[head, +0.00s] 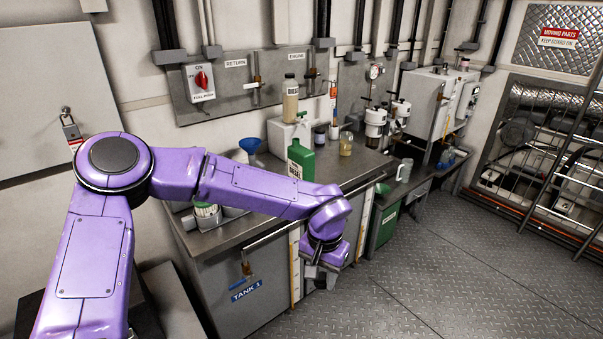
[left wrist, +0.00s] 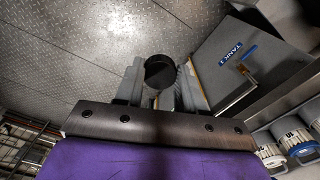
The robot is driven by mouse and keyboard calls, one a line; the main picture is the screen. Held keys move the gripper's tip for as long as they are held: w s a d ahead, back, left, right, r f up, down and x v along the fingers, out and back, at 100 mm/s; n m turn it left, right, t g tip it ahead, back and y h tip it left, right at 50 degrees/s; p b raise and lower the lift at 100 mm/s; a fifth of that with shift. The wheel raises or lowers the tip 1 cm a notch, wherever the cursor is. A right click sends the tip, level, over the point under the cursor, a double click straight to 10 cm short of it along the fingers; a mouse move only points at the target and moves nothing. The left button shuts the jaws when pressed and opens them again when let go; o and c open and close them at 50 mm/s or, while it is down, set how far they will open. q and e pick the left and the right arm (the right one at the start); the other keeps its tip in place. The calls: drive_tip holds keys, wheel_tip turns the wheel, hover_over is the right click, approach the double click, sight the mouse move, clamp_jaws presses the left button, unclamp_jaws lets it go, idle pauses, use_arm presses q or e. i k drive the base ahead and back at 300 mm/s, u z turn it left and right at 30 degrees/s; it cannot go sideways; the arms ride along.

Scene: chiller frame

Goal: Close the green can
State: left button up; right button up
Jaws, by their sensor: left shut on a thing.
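The green can (head: 301,161) stands upright on the metal bench, beyond my left forearm, with a pale label on its front. Its mouth is too small to tell whether a cap is on it. My left gripper (head: 322,273) is low in front of the bench, apart from the can and pointing downward. In the left wrist view, my left gripper (left wrist: 160,88) is shut on a round black cap-like piece (left wrist: 159,71). My right gripper is not in view.
The bench (head: 240,228) has a front rail and a TANK 1 label (head: 246,291) below. A blue funnel (head: 250,145), a pale bottle (head: 290,98) on a white box (head: 283,136), and a jar (head: 346,144) stand near the can. Open floor (head: 455,275) lies to the right.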

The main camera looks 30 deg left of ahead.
sight(300, 160)
drive_tip(key=u, duration=0.5)
drive_tip(key=i, duration=0.75)
drive_tip(key=u, duration=0.55)
